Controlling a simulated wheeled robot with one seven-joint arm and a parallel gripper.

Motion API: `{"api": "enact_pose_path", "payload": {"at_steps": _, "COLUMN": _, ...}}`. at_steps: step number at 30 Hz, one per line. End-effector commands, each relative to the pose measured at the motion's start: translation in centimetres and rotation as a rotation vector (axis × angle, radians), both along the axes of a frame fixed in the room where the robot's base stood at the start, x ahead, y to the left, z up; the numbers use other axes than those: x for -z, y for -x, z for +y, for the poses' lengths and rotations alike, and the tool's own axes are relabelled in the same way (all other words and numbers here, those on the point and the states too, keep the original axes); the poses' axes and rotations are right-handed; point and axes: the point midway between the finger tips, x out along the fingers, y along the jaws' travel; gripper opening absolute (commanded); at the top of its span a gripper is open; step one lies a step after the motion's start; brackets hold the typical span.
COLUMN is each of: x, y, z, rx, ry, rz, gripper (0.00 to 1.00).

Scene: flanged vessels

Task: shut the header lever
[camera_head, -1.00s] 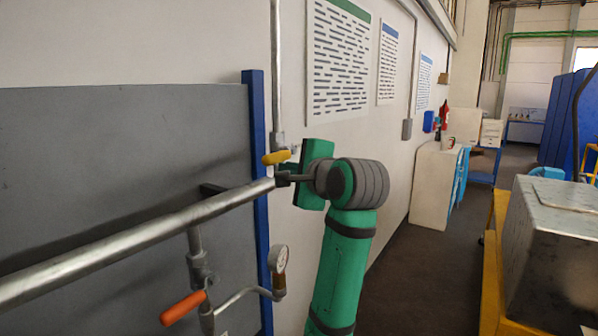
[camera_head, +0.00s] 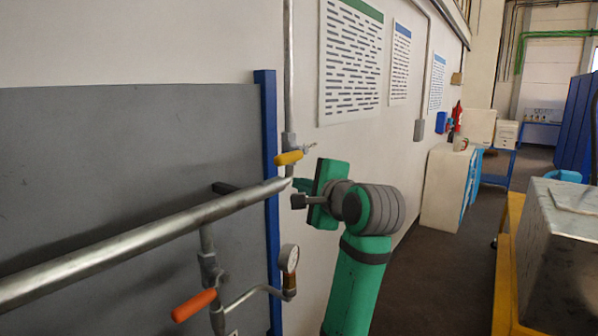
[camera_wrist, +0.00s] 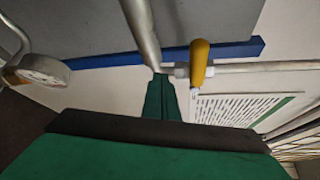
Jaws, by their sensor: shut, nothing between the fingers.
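A yellow lever (camera_head: 289,157) sits on a valve where a thin vertical pipe meets the end of the thick grey header pipe (camera_head: 130,241). It also shows in the wrist view (camera_wrist: 199,62), pointing across the thin pipe there. An orange lever (camera_head: 194,305) is on a lower branch under the header pipe. Which of the two is the header lever is not marked. My gripper (camera_head: 299,184) is shut and empty, just right of the pipe's end and below the yellow lever. In the wrist view its green fingers (camera_wrist: 161,80) are together, close to the pipe's end; contact cannot be told.
A pressure gauge (camera_head: 289,258) stands on the branch below my gripper. A blue post (camera_head: 269,215) and grey panel (camera_head: 90,150) are behind the pipes. A white cabinet (camera_head: 447,190) stands farther back by the wall.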

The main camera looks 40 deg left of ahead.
Motion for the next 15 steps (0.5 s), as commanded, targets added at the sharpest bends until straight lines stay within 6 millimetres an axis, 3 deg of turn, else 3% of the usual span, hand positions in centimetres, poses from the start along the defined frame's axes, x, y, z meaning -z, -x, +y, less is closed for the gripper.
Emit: {"api": "enact_pose_path", "payload": {"at_steps": 15, "x": -4.3, "y": -1.1, "z": -7.6, "rx": 0.006, "ry": 0.002, "rz": 0.003, "gripper": 0.00}}
